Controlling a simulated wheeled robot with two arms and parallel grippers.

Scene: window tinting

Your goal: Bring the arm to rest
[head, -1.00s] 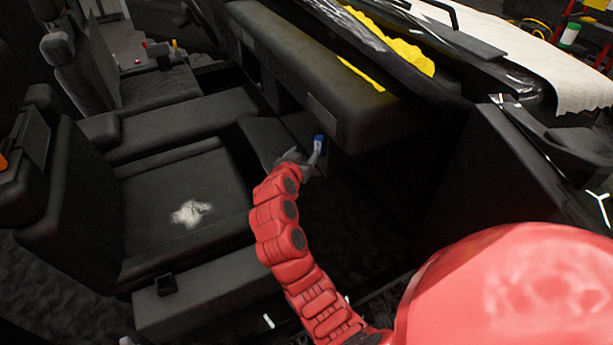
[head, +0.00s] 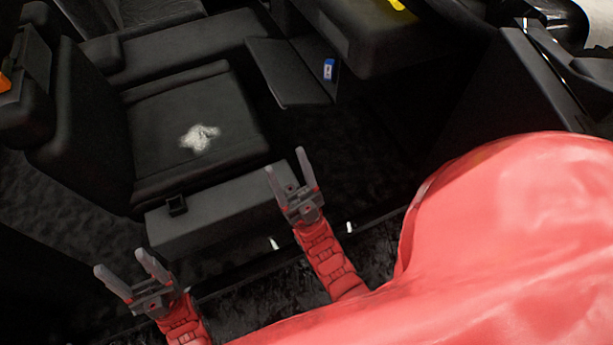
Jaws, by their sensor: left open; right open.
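My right gripper (head: 290,176) is open and empty, its two grey fingers pointing up the picture in front of the seat base. My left gripper (head: 133,272) is also open and empty at the lower left, below the seat base. Both red arms are bent short and close to my body at the bottom of the head view.
The black car seat (head: 175,115) has a white patch (head: 199,138) on its cushion. The dashboard (head: 375,30) is at the top, with a bit of yellow on it. A dark panel (head: 500,95) stands at the right. The footwell floor (head: 370,150) looks clear.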

